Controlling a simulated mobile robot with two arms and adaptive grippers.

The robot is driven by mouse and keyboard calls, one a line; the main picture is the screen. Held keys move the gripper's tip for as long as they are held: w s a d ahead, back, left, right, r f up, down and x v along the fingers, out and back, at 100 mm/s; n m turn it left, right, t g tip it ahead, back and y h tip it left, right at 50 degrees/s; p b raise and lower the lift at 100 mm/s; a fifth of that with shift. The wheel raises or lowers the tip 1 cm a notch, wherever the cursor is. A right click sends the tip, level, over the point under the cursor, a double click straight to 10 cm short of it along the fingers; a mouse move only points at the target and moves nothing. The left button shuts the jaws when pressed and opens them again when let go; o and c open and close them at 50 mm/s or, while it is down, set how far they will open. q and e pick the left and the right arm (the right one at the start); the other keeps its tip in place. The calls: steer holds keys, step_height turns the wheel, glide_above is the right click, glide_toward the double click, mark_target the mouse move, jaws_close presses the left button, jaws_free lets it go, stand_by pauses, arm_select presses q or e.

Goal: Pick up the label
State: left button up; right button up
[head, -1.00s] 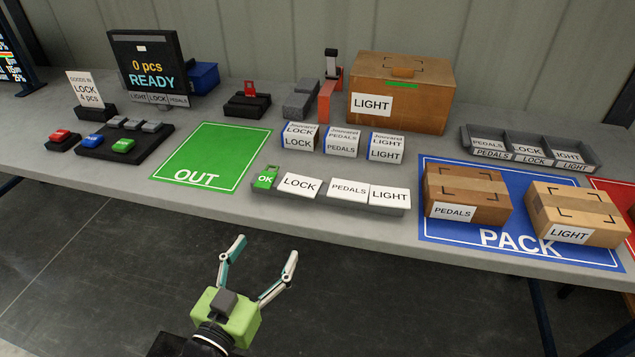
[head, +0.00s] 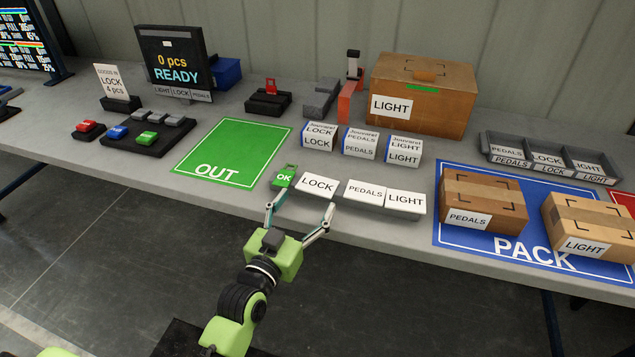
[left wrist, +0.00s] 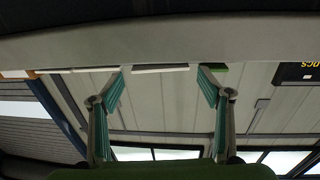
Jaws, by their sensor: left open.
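White labels LOCK (head: 318,185), PEDALS (head: 365,192) and LIGHT (head: 405,201) lie in a row on a grey holder (head: 338,199) at the table's front edge. A green OK tag (head: 284,177) stands at the row's left end. My left gripper (head: 300,208) is open and empty, just in front of the holder, with its fingers pointing at the LOCK label. In the left wrist view the open fingers (left wrist: 161,85) frame a thin white strip (left wrist: 160,68), seemingly the LOCK label edge-on, apart from both fingers. My right gripper is not in view.
Small LOCK, PEDALS and LIGHT boxes (head: 360,143) stand behind the holder. A green OUT mat (head: 232,150) lies to the left. A blue PACK mat (head: 480,243) with two cartons (head: 484,200) lies to the right. A large LIGHT carton (head: 425,92) stands behind.

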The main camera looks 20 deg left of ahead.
mark_target(318, 185)
arm_select(q)
steer(key=shift+w+d, duration=0.15)
steer(key=shift+w, duration=0.9)
steer(key=shift+c, duration=0.4)
steer(key=c, duration=0.4)
steer(key=shift+c, duration=0.2)
